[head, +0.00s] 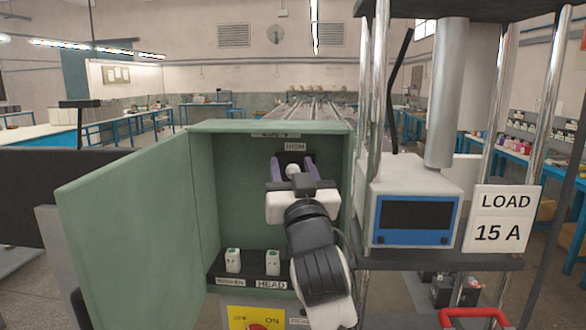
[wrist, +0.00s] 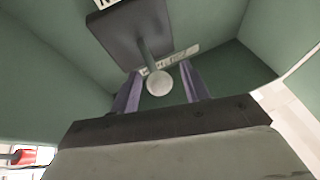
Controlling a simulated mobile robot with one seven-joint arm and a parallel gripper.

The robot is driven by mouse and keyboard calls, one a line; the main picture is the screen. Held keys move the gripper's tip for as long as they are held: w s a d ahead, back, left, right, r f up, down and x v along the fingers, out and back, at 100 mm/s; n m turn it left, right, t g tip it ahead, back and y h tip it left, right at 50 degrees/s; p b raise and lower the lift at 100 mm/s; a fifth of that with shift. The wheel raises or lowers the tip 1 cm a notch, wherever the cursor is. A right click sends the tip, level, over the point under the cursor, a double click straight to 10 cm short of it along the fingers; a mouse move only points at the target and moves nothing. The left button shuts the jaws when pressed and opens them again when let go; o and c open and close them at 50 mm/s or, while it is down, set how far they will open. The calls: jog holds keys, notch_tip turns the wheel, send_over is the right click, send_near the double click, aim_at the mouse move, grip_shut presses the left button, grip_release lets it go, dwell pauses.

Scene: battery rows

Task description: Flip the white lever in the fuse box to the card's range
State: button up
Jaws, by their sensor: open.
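The open green fuse box (head: 335,190) stands in the middle of the head view. Inside it, the white knob of the lever (head: 292,170) shows below a HIGH label (head: 295,146). In the wrist view, the knob (wrist: 159,83) ends a grey stem from a dark plate (wrist: 132,32). My gripper (head: 293,167) is open, its purple fingers on either side of the knob. In the wrist view, gaps show between the knob and both fingers (wrist: 161,84). My arm hides the lower part of the lever plate. The card (head: 499,218) reads LOAD 15 A.
The box's door (head: 130,225) is swung open to the left. Two white switches (head: 253,261) sit low inside the box. A yellow panel (head: 245,317) with a red part is below. A white and blue meter (head: 415,205) stands close on the right beside metal posts.

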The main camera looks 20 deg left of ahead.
jog(key=c, duration=1)
jog(key=r+p, duration=0.1)
jog(key=p, duration=0.1)
jog(key=shift+g+p, duration=0.3)
jog(key=shift+p, duration=0.1)
jog(key=shift+w+m+g+h+p, duration=0.2)
jog(key=shift+m+g+h+p, duration=0.15)
jog(key=shift+h+p, duration=0.5)
jog(key=o, duration=1)
